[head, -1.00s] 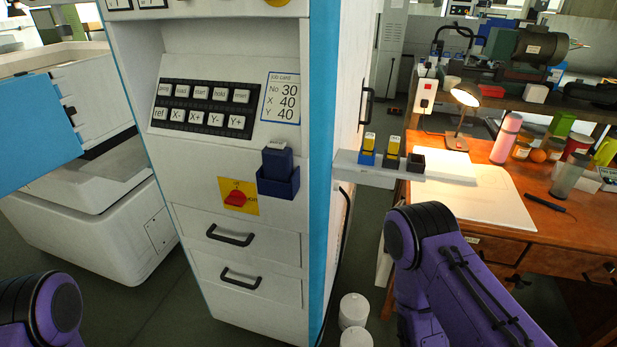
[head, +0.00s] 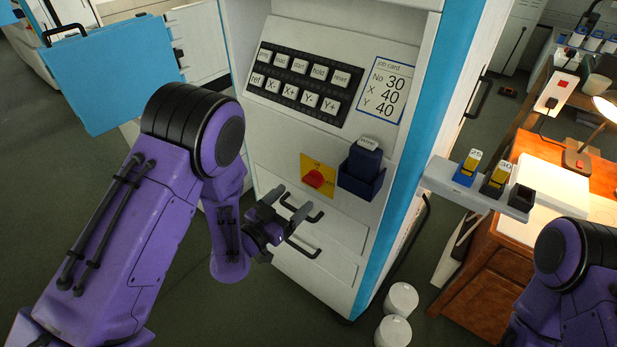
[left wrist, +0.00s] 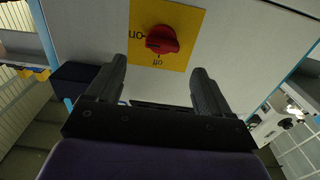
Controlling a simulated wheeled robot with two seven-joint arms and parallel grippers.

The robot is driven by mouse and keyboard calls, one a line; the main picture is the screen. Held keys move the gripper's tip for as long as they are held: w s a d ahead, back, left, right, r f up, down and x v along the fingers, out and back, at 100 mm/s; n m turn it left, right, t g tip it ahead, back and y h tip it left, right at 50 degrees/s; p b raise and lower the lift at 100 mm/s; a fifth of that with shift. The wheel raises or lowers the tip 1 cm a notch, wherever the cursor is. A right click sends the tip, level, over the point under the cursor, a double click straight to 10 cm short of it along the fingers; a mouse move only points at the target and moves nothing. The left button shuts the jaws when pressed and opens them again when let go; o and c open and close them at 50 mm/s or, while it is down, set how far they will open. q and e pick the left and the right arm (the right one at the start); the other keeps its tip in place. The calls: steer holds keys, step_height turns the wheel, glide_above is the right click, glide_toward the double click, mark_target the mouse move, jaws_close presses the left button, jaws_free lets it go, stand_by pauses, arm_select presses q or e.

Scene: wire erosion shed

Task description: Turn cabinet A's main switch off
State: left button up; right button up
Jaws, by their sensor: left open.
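The main switch is a red rotary knob (head: 313,179) on a yellow plate (head: 328,188), low on the front of the white cabinet (head: 337,226). In the left wrist view the knob (left wrist: 162,39) sits upside down, with "on" at the left and "off" below it. Its grip lies roughly sideways, its end toward "on". My left gripper (head: 284,205) is open and empty, below and in front of the knob, apart from it. In the left wrist view its fingers (left wrist: 158,72) point toward the plate, one on each side. My right gripper is out of view.
A dark blue holder with a block (head: 361,172) is just right of the switch. Drawer handles (head: 303,248) stick out below. A button panel (head: 305,85) and job card (head: 387,90) are above. A side shelf (head: 477,189) carries small blocks. White canisters (head: 393,331) stand on the floor.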

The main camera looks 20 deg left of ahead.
mark_target(309, 183)
arm_select(q)
steer(key=p+x, duration=0.2)
steer(key=x, duration=0.4)
steer(key=shift+w+r, duration=0.1)
steer(key=shift+w, duration=0.25)
steer(key=shift+w+d, duration=0.15)
steer(key=shift+w, duration=0.3)
steer(key=c, duration=1)
